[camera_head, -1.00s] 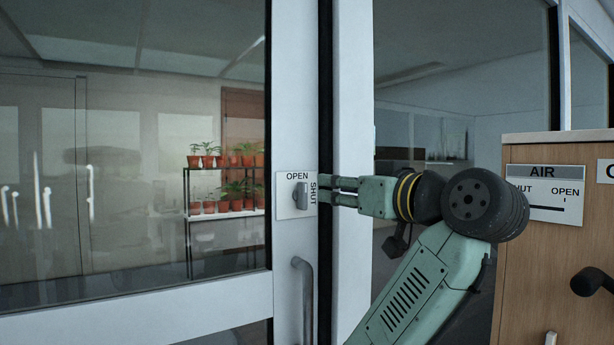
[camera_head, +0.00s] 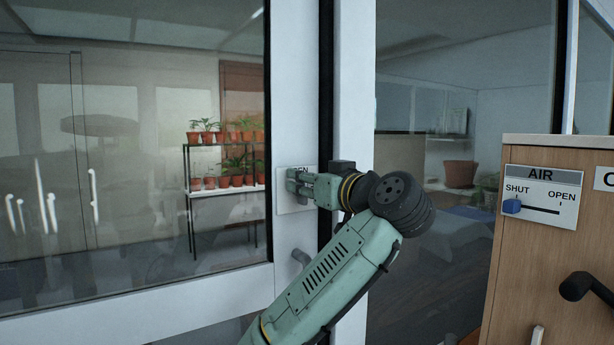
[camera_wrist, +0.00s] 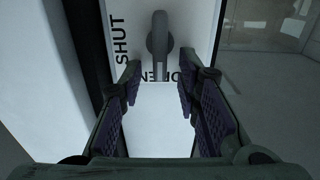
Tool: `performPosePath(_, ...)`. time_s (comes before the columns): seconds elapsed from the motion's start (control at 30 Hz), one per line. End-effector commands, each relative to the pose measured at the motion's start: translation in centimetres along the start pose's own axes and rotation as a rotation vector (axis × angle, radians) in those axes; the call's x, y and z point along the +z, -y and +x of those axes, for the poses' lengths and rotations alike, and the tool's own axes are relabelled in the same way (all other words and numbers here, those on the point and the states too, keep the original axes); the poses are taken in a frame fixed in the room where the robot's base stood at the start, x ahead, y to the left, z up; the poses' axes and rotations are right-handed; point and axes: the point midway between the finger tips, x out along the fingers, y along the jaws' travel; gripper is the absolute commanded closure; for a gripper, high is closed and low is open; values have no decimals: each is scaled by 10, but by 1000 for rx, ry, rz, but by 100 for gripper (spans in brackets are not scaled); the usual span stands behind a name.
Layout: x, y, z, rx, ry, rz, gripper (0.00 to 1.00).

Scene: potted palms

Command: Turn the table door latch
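The grey latch (camera_wrist: 157,38) sits on a white plate (camera_wrist: 187,28) marked OPEN and SHUT. Its lever lies lengthwise toward the word OPEN in the wrist view, partly covering that word. My gripper (camera_wrist: 160,78) is open, with its fingers on either side of the lever's near end; whether they touch it I cannot tell. In the head view my gripper (camera_head: 300,183) is in front of the plate (camera_head: 283,206) on the white door frame, and hides the latch and most lettering.
A wooden cabinet (camera_head: 545,260) with an AIR slider panel (camera_head: 541,193) and a black knob (camera_head: 577,287) stands at the right. Potted plants on a rack (camera_head: 222,192) are behind the glass.

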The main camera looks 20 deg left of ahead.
Motion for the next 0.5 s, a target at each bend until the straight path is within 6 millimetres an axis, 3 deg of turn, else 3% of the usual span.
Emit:
performPosePath(0.2, 0, 0, 0, 0, 0, 0, 71)
performPosePath(0.5, 0, 0, 0, 0, 0, 0, 91)
